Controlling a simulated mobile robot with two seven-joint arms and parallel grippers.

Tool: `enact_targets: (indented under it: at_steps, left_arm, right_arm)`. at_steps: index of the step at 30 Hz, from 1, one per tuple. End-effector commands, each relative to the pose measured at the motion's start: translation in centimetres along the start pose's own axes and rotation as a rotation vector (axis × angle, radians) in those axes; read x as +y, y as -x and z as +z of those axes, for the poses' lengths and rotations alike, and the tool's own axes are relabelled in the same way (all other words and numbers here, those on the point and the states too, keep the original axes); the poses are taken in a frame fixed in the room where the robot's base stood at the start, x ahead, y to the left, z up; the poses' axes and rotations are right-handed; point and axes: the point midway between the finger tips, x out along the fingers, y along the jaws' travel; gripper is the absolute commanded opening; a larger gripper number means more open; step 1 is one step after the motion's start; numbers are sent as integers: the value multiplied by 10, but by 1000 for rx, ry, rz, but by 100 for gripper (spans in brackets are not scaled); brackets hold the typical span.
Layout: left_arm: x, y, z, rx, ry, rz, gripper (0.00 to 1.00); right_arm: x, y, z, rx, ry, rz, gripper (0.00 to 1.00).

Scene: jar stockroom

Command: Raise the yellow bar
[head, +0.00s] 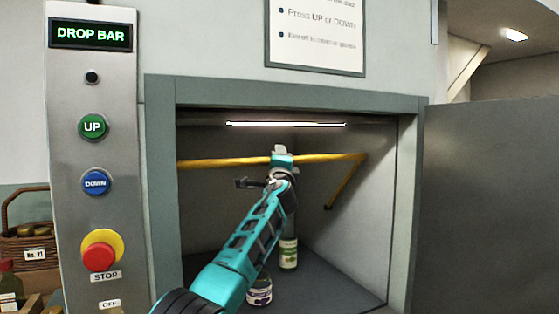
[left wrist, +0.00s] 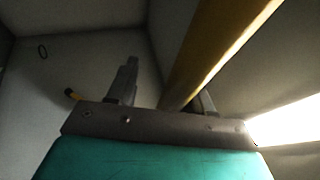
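The yellow bar (head: 222,162) runs across the inside of the cabinet's upper part. Its right end bends into a side arm (head: 345,182) that slopes down to the right wall. My left gripper (head: 281,153) is inside the cabinet at the middle of the bar. In the left wrist view the bar (left wrist: 215,55) runs between the two fingers of the gripper (left wrist: 165,92), close to the right finger, which it partly hides. The left finger stands apart from it, so the gripper is open. Whether the right finger touches the bar I cannot tell. My right gripper is not in view.
A panel reading DROP BAR (head: 91,36) has a green UP button (head: 93,127), a blue DOWN button (head: 96,183) and a red STOP button (head: 100,256). Two jars stand on the cabinet floor, one farther back (head: 288,258), one nearer (head: 260,294). A grey door (head: 490,200) stands open at right.

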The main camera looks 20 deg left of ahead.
Motion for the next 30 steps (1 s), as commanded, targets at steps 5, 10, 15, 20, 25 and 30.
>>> enact_targets:
  at_steps: [5,10,15,20,25,30]
  left_arm:
    - [0,0,0,-1,0,0,48]
    - [-1,0,0,0,1,-2,48]
    - [-2,6,-1,0,1,-4,48]
    - [-2,20,-1,1,3,-5,48]
    - [-2,39,-1,1,2,-5,48]
    - [-1,61,-1,2,1,-4,48]
  right_arm:
    - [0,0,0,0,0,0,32]
    - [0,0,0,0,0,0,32]
    - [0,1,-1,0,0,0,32]
    - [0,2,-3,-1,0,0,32]
    - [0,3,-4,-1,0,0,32]
    - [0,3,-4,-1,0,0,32]
